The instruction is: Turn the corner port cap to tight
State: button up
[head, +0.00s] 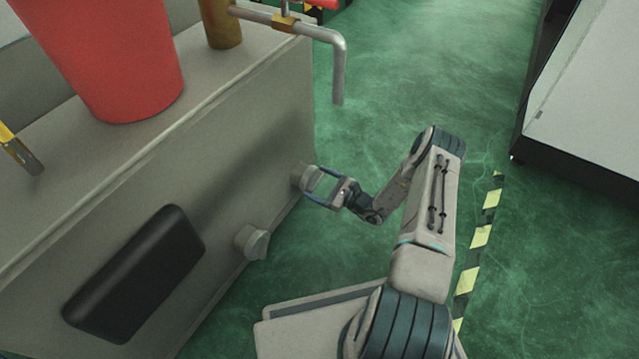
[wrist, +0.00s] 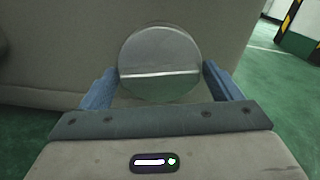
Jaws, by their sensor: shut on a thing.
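The corner port cap (head: 299,176) is a round grey cap on the side face of the grey casting (head: 240,150), near its far vertical edge. In the wrist view the cap (wrist: 160,62) faces me, with a pale, nearly level line across its face. My gripper (head: 315,184) is shut on the cap, with its blue fingers on either side of it. In the wrist view the gripper (wrist: 160,88) has one finger at the cap's left and one at its right. The fingertips are partly hidden beside the cap.
A second round grey cap (head: 252,242) sits nearer on the same face, beside a black panel (head: 136,273). A red cylinder (head: 120,65) stands on top. A bent pipe (head: 338,75) overhangs the floor. Green floor (head: 390,100) is clear right of the casting.

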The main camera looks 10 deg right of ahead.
jog(key=shift+m, duration=1.2)
jog(key=o, duration=0.7)
jog(key=p+v, duration=0.4)
jog(key=v, duration=1)
jog(key=shift+p, duration=0.3)
